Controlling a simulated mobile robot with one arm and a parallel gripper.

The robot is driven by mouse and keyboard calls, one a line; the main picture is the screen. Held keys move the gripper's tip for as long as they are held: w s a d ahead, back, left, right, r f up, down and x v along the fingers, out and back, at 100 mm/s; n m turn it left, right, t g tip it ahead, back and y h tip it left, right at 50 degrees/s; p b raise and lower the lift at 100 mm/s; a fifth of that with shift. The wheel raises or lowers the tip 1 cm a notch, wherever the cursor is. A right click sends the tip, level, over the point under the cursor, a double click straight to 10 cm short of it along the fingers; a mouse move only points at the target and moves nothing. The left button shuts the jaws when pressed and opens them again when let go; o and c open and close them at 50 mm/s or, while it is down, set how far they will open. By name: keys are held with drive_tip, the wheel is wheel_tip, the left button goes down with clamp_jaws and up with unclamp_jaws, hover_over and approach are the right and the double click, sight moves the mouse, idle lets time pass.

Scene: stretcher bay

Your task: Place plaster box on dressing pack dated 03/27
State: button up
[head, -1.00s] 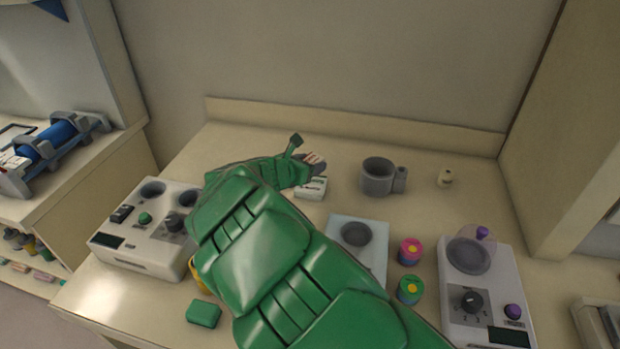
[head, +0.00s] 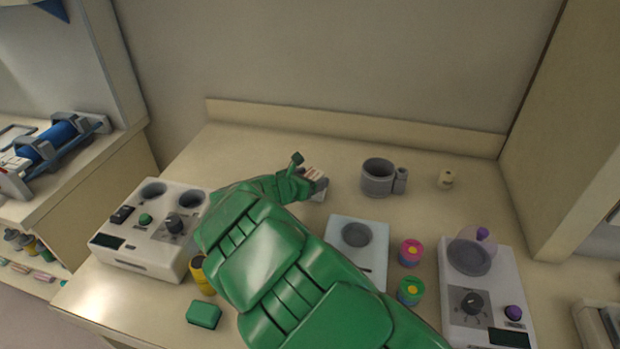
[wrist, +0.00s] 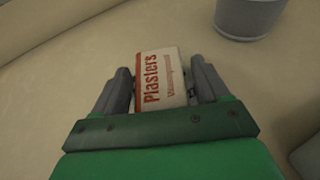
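The plaster box (wrist: 162,78), white and red with "Plasters" printed on it, lies between the two fingers of my gripper (wrist: 163,88) in the wrist view. The fingers are close against its sides, and it appears held. In the head view my gripper (head: 314,178) is at the middle back of the counter, left of the grey mug, with a little of the box (head: 313,173) showing.
A grey mug (head: 378,178) stands close right of my gripper. White devices stand left (head: 140,250), centre (head: 345,232) and right (head: 490,300). Coloured round pots (head: 410,253), a yellow container (head: 202,276) and a green box (head: 204,313) stand nearer.

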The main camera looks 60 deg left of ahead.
drive_tip(key=shift+o, duration=0.4)
drive_tip(key=shift+r, duration=0.15)
drive_tip(key=v, duration=1.2)
drive_tip(key=shift+a, duration=0.1)
